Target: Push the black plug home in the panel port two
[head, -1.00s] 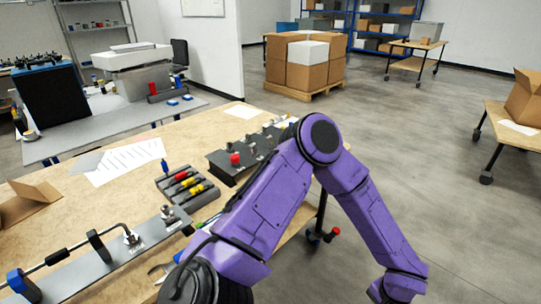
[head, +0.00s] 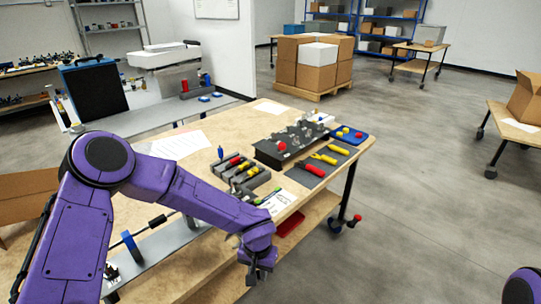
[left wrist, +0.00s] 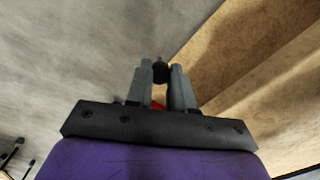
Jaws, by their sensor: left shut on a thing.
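My left gripper (head: 262,275) hangs low at the table's near right edge, pointing down. In the left wrist view its two grey fingers (left wrist: 161,85) are closed on a small black piece, which looks like the black plug (left wrist: 161,70); its tip shows just beyond the fingertips. In the head view the plug is too small to make out. A dark panel (head: 268,152) with several fittings and a red knob on top stands on the far part of the table, well away from the gripper. I cannot tell which port is number two. My right gripper is out of view.
A dark rack (head: 240,187) with red and yellow items stands on the wooden table (head: 225,130). A grey mat (head: 300,176) holds red- and yellow-handled tools, with a blue tray (head: 358,138) beyond. A red bin (head: 290,224) sits under the tabletop.

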